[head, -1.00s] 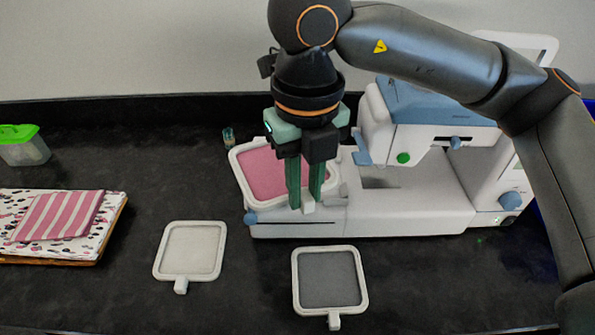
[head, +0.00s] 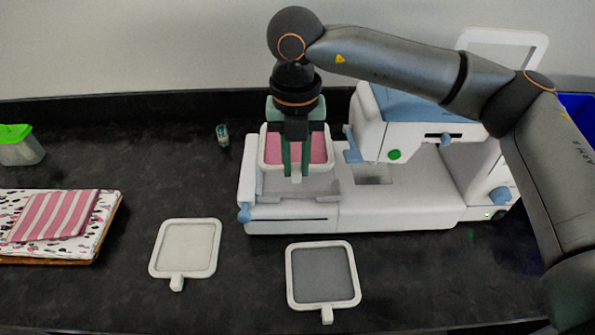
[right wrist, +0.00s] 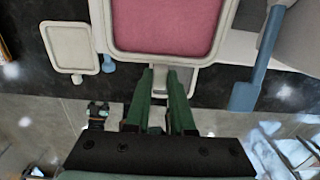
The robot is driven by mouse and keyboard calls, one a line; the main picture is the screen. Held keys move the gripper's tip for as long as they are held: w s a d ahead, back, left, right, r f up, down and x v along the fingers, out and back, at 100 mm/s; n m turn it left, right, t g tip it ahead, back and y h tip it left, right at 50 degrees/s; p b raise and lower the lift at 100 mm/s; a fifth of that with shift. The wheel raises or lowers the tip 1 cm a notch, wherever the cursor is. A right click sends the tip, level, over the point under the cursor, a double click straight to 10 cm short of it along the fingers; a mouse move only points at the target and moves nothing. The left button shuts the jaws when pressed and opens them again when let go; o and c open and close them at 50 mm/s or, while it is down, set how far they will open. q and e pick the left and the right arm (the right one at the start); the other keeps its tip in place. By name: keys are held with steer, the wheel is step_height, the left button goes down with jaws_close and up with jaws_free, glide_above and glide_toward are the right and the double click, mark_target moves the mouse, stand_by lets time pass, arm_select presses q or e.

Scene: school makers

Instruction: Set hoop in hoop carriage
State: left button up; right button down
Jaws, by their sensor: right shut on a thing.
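The hoop with pink fabric (head: 316,150) has a white frame and is held by its tab in my right gripper (head: 296,174). It also shows in the right wrist view (right wrist: 168,22), with the green fingers (right wrist: 167,88) closed on the tab. The hoop is over the back of the hoop carriage (head: 268,212) at the left end of the white and blue machine (head: 400,195). It looks square to the carriage; I cannot tell whether it touches it. My left gripper is not in view.
A hoop with cream fabric (head: 187,247) and a hoop with grey fabric (head: 322,275) lie on the dark table in front. Folded cloths (head: 55,225), a green-lidded box (head: 20,147) and a small bottle (head: 222,136) are left. An empty white frame (head: 503,39) stands behind the machine.

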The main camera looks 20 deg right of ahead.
mark_target(295, 146)
steer(key=w+f, duration=0.1)
steer(key=w+d+f, duration=0.1)
steer(key=f, duration=0.1)
steer(key=shift+w, duration=0.15)
steer(key=f, duration=0.3)
steer(key=shift+w+d+p, duration=0.1)
steer(key=shift+w+p, duration=0.1)
steer(key=shift+p, duration=0.15)
steer(key=shift+f, duration=0.25)
steer(key=shift+f, duration=0.1)
steer(key=shift+f+b, duration=0.2)
steer(key=shift+b, duration=0.1)
steer(key=c, duration=0.8)
jaws_free()
steer(key=shift+r, duration=0.1)
steer(key=shift+o, duration=0.2)
steer(key=shift+r, duration=0.15)
